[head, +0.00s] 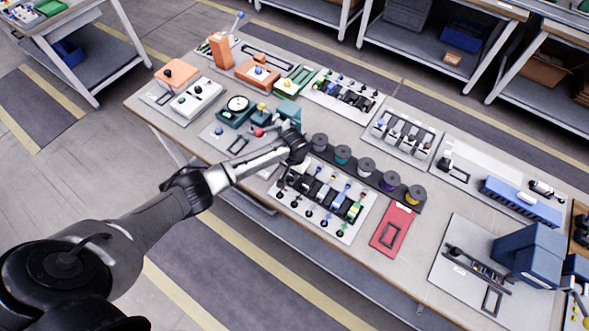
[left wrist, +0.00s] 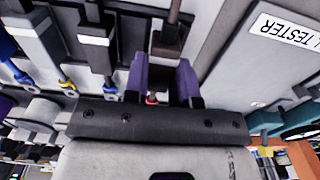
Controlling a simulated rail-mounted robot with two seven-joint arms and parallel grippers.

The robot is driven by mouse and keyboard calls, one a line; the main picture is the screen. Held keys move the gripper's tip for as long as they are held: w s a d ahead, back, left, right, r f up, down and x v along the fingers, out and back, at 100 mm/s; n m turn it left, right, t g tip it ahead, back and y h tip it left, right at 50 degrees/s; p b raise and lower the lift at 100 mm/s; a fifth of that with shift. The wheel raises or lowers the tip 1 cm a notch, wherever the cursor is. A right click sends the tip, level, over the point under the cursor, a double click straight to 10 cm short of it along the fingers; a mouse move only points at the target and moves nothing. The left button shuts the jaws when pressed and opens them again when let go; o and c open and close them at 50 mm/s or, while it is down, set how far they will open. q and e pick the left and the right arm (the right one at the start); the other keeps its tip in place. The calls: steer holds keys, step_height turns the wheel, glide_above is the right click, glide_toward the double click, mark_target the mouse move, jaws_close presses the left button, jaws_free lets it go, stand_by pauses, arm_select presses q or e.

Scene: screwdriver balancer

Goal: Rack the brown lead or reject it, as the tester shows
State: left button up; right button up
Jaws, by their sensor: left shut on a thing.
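My left gripper (head: 296,152) reaches over the near-middle of the bench, just left of the row of spools. In the left wrist view its purple fingers (left wrist: 162,84) are shut on a brown lead (left wrist: 168,38), with a small red tip between them. The lead is hidden by the gripper in the head view. A grey plate labelled TESTER (left wrist: 225,75) lies beside the fingers. In the head view a teal dial box (head: 238,104) stands behind that plate, its reading too small to tell. A white rack board (head: 352,226) with several coloured leads is right of the gripper. My right gripper is not seen.
Several spools (head: 366,165) stand in a row close to the gripper. A red tray (head: 399,216) with a dark frame lies right of the rack board. A blue bin (head: 530,252) stands at the bench's right end. Orange blocks (head: 221,52) are at the far left.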

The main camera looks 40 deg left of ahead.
arm_select(q)
steer(key=shift+f, duration=0.35)
stand_by(0.6)
steer(key=shift+f, duration=0.3)
stand_by(0.4)
steer(key=o, duration=1)
steer(key=shift+r, duration=0.25)
step_height(320, 180, up, 13)
steer(key=shift+r+p, duration=0.15)
steer(key=shift+p, duration=0.7)
